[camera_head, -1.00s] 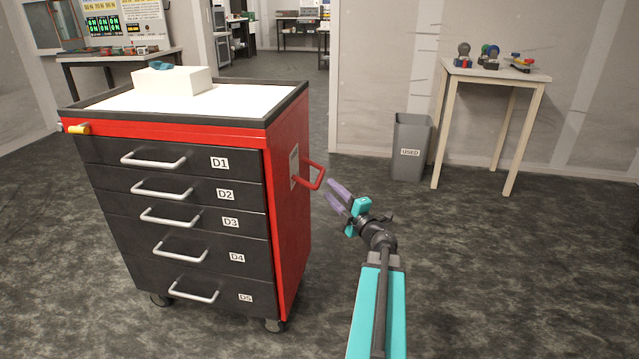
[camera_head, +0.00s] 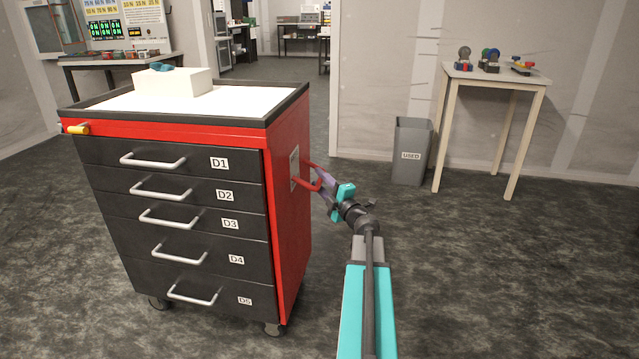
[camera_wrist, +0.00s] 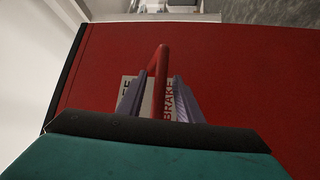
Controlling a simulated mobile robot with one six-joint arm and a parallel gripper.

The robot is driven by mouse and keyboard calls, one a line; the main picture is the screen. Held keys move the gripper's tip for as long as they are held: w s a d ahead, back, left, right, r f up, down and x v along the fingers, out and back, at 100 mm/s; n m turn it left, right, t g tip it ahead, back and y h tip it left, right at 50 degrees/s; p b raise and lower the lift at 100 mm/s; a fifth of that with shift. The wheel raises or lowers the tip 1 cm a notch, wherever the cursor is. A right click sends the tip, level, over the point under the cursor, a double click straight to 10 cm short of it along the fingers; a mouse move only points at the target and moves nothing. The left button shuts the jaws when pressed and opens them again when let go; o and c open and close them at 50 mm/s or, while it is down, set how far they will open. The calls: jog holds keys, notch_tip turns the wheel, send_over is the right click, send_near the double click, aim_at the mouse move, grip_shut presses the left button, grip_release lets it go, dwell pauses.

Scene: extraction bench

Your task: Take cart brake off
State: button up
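The cart (camera_head: 288,225) is a red and black drawer cabinet on casters. A red brake handle (camera_head: 308,185) sticks out from its right side, in front of a pale label plate (camera_head: 294,166). In the wrist view the red handle (camera_wrist: 161,62) stands between my two purple fingers, and the plate (camera_wrist: 129,88) reads "BRAKE", partly covered. My gripper (camera_head: 322,186) is at the handle, its fingers partly hidden by it. In the wrist view my gripper (camera_wrist: 159,82) is open, with gaps visible on both sides of the handle.
A white box (camera_head: 172,81) sits on the cart top. A grey bin (camera_head: 410,150) labelled "USED" and a small table (camera_head: 495,75) with colored objects stand at the back right. The floor (camera_head: 480,270) right of the cart is clear.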

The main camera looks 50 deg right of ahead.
grip_shut()
jog(key=shift+a, duration=0.3)
jog(key=shift+d, duration=0.1)
jog(key=shift+w+r+p, duration=0.1)
jog(key=shift+r+p, duration=0.05)
jog(key=shift+p, duration=0.25)
